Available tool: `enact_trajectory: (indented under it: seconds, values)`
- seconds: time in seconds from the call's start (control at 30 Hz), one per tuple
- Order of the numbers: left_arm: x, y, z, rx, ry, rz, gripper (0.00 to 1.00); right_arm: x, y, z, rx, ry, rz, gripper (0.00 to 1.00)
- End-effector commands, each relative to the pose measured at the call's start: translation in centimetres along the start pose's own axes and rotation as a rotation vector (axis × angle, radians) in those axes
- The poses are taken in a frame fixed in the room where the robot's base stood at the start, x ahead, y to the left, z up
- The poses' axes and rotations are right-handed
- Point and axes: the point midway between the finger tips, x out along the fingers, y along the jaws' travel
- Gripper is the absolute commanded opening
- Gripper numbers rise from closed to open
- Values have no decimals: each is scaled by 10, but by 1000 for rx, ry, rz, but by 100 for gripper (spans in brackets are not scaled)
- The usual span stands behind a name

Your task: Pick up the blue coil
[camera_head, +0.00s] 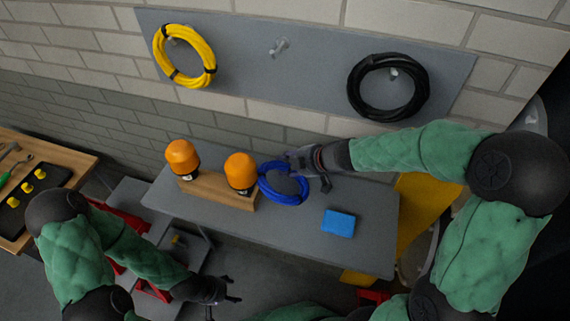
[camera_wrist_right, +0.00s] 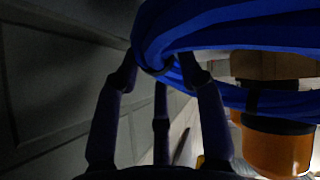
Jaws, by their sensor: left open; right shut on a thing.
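The blue coil (camera_head: 283,196) is a ring of blue cable with dark ties, over the grey table (camera_head: 300,245) beside the right orange lamp. My right gripper (camera_head: 300,163) reaches it from the right and is shut on its upper edge. In the right wrist view the right gripper (camera_wrist_right: 165,70) has its fingers closed around the blue coil (camera_wrist_right: 220,30), which fills the top of the picture. Whether the coil still touches the table I cannot tell. My left gripper (camera_head: 228,291) is open and empty, low and in front of the table.
Two orange lamps (camera_head: 241,171) stand on a wooden block (camera_head: 215,190) left of the coil. A blue box (camera_head: 339,223) lies to its right. A yellow coil (camera_head: 184,56) and a black coil (camera_head: 388,87) hang on the wall panel (camera_head: 310,55). The table's front middle is clear.

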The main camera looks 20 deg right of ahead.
Motion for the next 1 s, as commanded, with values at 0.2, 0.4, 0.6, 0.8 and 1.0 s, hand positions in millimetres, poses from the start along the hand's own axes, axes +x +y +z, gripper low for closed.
enact_trajectory:
  seconds: [0.2,0.4,0.6,0.8,1.0]
  values:
    - [-21,7,1,0,0,0,64,-38,0,3,2,-1,5,0]
    - [-40,14,2,0,0,0,64,-81,-4,13,4,-2,7,0]
    - [-56,20,2,0,0,0,64,-120,-9,23,2,-2,6,0]
    - [-62,22,2,0,0,0,64,-139,-13,29,2,0,4,0]
    - [-63,22,2,0,0,0,64,-145,-14,31,0,0,2,0]
